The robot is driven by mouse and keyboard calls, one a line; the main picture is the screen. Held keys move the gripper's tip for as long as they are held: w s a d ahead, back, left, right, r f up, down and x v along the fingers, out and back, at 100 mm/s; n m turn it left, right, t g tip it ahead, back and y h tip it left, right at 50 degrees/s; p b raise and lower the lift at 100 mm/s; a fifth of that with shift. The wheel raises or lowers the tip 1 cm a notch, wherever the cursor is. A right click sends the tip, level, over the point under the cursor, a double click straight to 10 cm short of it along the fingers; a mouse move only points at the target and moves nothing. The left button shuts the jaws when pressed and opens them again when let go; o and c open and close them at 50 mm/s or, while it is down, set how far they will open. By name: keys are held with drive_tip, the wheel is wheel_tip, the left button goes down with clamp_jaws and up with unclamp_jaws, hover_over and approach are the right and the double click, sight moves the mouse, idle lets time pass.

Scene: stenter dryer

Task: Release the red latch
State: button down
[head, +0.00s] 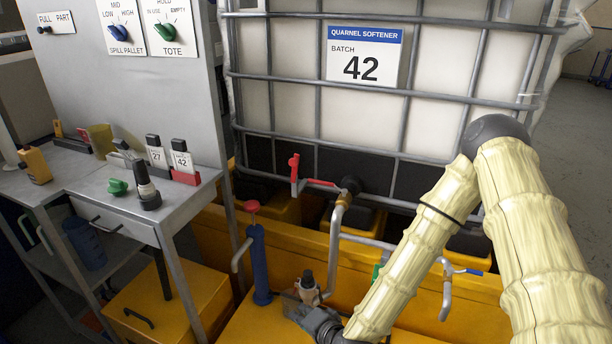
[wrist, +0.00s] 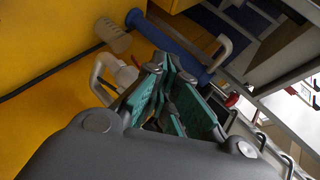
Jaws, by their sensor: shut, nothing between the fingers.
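A red latch (head: 294,168) stands upright beside the valve at the foot of the caged tote (head: 398,153), with a thin red bar (head: 318,183) running right from it toward the dark outlet. A tan-topped bent pipe (head: 338,215) drops from the outlet. My gripper (head: 300,292) is low in front of the tote, below and apart from the latch, near the lower end of the pipe. In the wrist view its teal-padded fingers (wrist: 165,95) are together with nothing held.
A blue hand pump (head: 260,265) with a red knob stands left of my gripper. A yellow spill pallet (head: 400,270) lies under the tote. A grey bench (head: 120,200) with bottles and number tags is on the left, below a panel with knobs (head: 163,34).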

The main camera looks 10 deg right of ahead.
sight(293, 171)
drive_tip(key=w+d+r+m+t+h, duration=0.1)
drive_tip(key=w+d+r+m+t, duration=0.3)
drive_tip(key=r, duration=0.4)
drive_tip(key=w+d+r+m+t+h+b, duration=0.1)
drive_tip(key=w+d+r+m+t+h, duration=0.15)
drive_tip(key=w+r, duration=0.4)
drive_tip(key=w+d+r+m+t+h, duration=0.1)
drive_tip(key=w+d+r+m+t, duration=0.25)
drive_tip(key=r, duration=0.65)
drive_tip(key=w+a+r+p, duration=0.1)
drive_tip(key=w, duration=0.5)
drive_tip(key=w+a+r+g+p, duration=0.1)
drive_tip(key=w+r+p, duration=0.1)
drive_tip(key=w, duration=0.4)
drive_tip(key=shift+w+a+m, duration=0.25)
drive_tip(key=shift+a+m, duration=0.05)
drive_tip(key=shift+a, duration=0.1)
